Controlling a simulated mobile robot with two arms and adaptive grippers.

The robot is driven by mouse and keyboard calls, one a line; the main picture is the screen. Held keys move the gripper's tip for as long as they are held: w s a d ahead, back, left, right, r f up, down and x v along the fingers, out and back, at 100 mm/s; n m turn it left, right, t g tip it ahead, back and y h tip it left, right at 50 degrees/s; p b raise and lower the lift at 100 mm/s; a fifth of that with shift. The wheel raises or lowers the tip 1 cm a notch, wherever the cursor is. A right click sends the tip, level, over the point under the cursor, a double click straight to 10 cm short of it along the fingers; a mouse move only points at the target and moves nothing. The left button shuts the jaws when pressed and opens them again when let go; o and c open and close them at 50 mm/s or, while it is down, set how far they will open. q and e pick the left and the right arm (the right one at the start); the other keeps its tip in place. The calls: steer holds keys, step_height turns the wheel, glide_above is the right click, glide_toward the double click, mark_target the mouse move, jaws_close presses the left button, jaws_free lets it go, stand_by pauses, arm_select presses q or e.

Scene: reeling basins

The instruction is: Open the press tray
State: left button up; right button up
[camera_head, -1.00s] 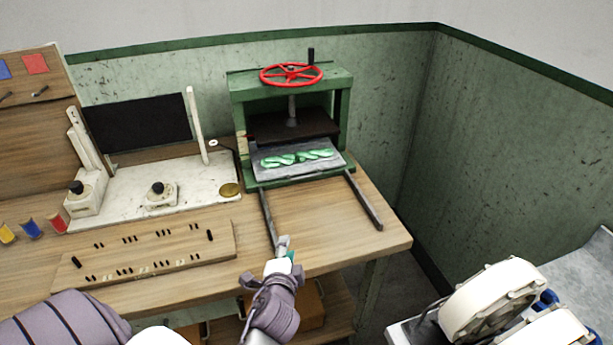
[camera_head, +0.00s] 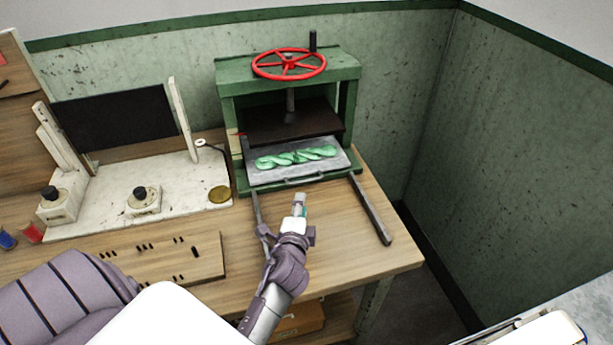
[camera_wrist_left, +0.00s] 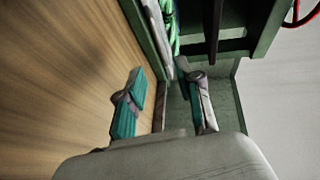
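The press tray (camera_head: 252,176) is a grey plate bearing a twisted green skein (camera_head: 296,157). It sits low in the green press (camera_head: 349,95), its front part showing ahead of the dark pressing plate (camera_head: 290,122). A thin handle (camera_head: 304,181) runs along its front edge. My left gripper (camera_head: 299,197) is just in front of the handle, between the two rails, apparently apart from it. In the left wrist view the gripper (camera_wrist_left: 160,69) has its fingers spread with nothing between them; the skein (camera_wrist_left: 171,26) shows beyond. My right gripper is not in view.
Two dark rails (camera_head: 372,209) extend forward from the press over the wooden table (camera_head: 340,262). A red handwheel (camera_head: 289,64) tops the press. A white stand with knobs (camera_head: 145,197) and a peg board (camera_head: 160,262) lie left. A green wall stands close behind and right.

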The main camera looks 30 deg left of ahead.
mark_target(306, 180)
arm_select(q)
steer(key=x, duration=0.5)
steer(key=shift+w+a+r, duration=0.1)
steer(key=shift+w+r, duration=0.05)
steer(key=shift+w, duration=0.1)
steer(key=x, duration=0.4)
steer(key=shift+w+a+f, duration=0.15)
steer(key=shift+w+f, duration=0.05)
steer(key=shift+w, duration=0.1)
steer(key=shift+w+a, duration=0.25)
steer(key=shift+w, duration=0.3)
steer(key=shift+w+a+f, duration=0.1)
steer(key=shift+w+f, duration=0.05)
steer(key=c, duration=0.5)
jaws_close()
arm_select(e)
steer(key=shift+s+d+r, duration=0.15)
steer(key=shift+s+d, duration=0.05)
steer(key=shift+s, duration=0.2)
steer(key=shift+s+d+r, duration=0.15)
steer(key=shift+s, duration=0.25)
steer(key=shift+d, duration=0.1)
